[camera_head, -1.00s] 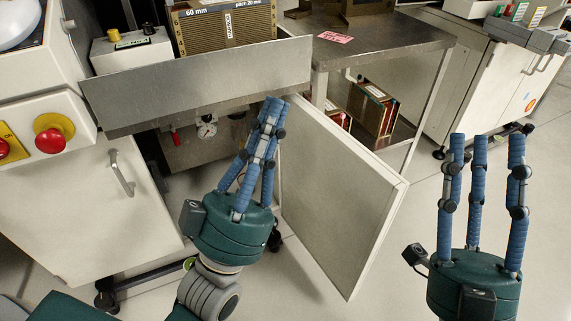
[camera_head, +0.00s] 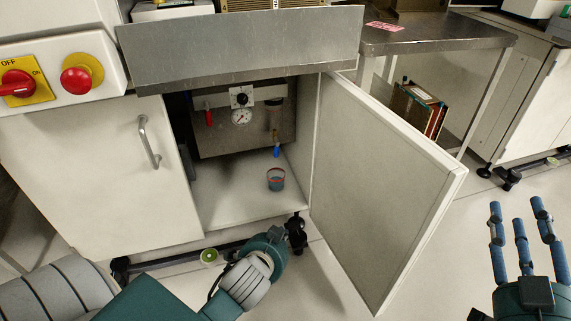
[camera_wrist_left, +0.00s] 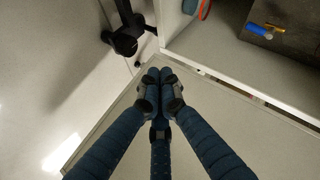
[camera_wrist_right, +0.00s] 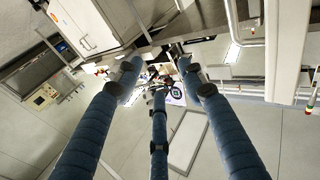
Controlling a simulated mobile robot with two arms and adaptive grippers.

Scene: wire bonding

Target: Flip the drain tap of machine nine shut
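The drain tap, with a blue lever (camera_head: 276,151), hangs below a filter bowl (camera_head: 274,116) inside the open cabinet. The lever points down in the head view; the left wrist view shows the blue lever (camera_wrist_left: 259,30) with brass beside it. A cup (camera_head: 275,179) stands below the tap on the cabinet floor. My left gripper (camera_wrist_left: 160,76) has its fingertips together, empty, outside the cabinet and apart from the tap; its fingers are hidden in the head view. My right gripper (camera_head: 522,210) is open and empty at the right. No machine number is readable.
The open cabinet door (camera_head: 383,180) stands to the right of the opening. A red lever (camera_head: 208,117) and a gauge (camera_head: 242,117) sit left of the filter bowl. A steel ledge (camera_head: 240,45) overhangs the opening. A closed door (camera_head: 95,175) is at left.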

